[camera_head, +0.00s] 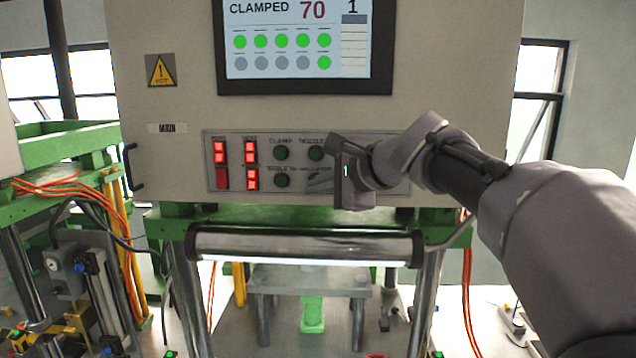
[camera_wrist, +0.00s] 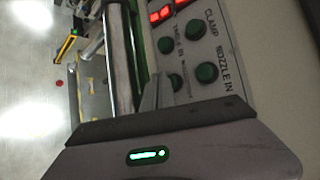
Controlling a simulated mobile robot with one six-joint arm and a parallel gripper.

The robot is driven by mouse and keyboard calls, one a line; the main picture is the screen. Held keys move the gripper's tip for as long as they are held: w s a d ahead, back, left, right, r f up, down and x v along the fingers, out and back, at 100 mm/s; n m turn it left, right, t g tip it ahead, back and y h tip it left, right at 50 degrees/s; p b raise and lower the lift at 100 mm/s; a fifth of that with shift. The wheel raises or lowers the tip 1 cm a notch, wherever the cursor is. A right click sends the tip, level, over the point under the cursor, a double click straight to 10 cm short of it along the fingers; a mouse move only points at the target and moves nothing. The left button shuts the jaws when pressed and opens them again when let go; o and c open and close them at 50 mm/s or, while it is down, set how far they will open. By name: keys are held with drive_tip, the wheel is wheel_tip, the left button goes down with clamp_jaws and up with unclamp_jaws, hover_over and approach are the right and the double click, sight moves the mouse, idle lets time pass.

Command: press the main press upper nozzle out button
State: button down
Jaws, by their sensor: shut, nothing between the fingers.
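The main press control panel (camera_head: 232,178) faces me below a screen, with a "MAIN" label to its left. Its green buttons include the clamp button (camera_head: 281,153), the nozzle button (camera_head: 316,153) and the table button (camera_head: 282,180). In the wrist view the upper one reads "NOZZLE IN" (camera_wrist: 207,73). The right part of the panel is hidden.
The screen (camera_head: 307,88) reads "CLAMPED 70". A metal cylinder (camera_head: 300,245) crosses the press just below the panel. A dark handle (camera_head: 131,167) juts out at left. Orange cables (camera_head: 95,190) hang at the left. My arm covers the right side.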

drive_tip(key=shift+w, duration=0.35)
idle(0.7)
drive_tip(key=shift+s, duration=0.15)
drive_tip(key=shift+s+b, duration=0.3)
drive_tip(key=shift+s, duration=0.4)
drive_tip(key=shift+s+a+b, duration=0.1)
drive_tip(key=shift+s+b, duration=1.05)
drive_tip(key=shift+s, duration=1.3)
drive_tip(key=shift+f, duration=0.15)
